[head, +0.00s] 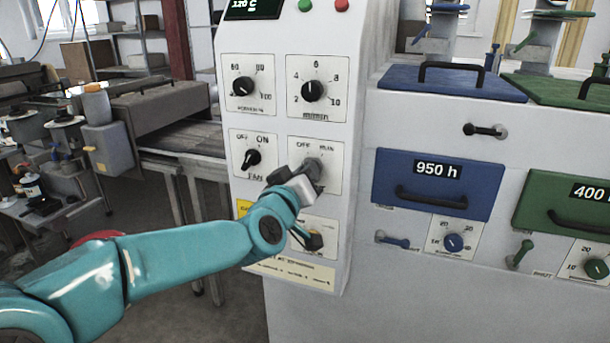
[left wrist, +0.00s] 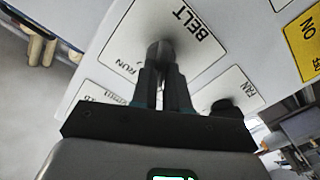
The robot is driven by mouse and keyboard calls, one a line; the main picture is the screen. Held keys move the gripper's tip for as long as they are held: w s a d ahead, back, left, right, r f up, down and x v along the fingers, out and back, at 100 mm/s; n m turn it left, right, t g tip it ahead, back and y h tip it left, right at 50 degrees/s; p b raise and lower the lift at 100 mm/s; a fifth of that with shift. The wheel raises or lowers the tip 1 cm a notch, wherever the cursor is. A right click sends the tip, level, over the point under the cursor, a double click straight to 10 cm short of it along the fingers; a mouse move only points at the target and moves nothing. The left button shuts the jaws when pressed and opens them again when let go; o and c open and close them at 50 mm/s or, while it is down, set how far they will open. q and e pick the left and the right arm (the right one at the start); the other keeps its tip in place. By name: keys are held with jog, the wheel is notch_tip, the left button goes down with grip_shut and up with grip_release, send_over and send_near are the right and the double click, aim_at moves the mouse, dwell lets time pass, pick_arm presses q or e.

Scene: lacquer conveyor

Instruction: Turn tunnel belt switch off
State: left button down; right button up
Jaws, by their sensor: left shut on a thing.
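The belt switch is a dark grey knob (head: 313,165) on a white plate marked OFF and RUN, on the white control panel (head: 272,125) in the head view. In the left wrist view the same knob (left wrist: 160,48) sits on the plate lettered BELT and RUN. My left gripper (head: 304,180) is at this plate, its two fingers shut on the knob; they also show in the left wrist view (left wrist: 162,72). The fingers hide part of the knob, so I cannot tell which label it points to. My right gripper is not in view.
The FAN knob (head: 252,158) is just left of the belt switch. Two dials, one in m/min (head: 313,90), are above. A lower knob (head: 314,240) is close under my left arm. A blue drawer (head: 432,183) and green drawer (head: 565,208) are to the right.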

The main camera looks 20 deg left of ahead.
pick_arm(q)
jog(key=c, duration=1.1)
grip_release()
jog(key=shift+c, duration=0.2)
jog(key=shift+s, duration=0.1)
jog(key=s, duration=1.6)
jog(key=shift+a, duration=0.25)
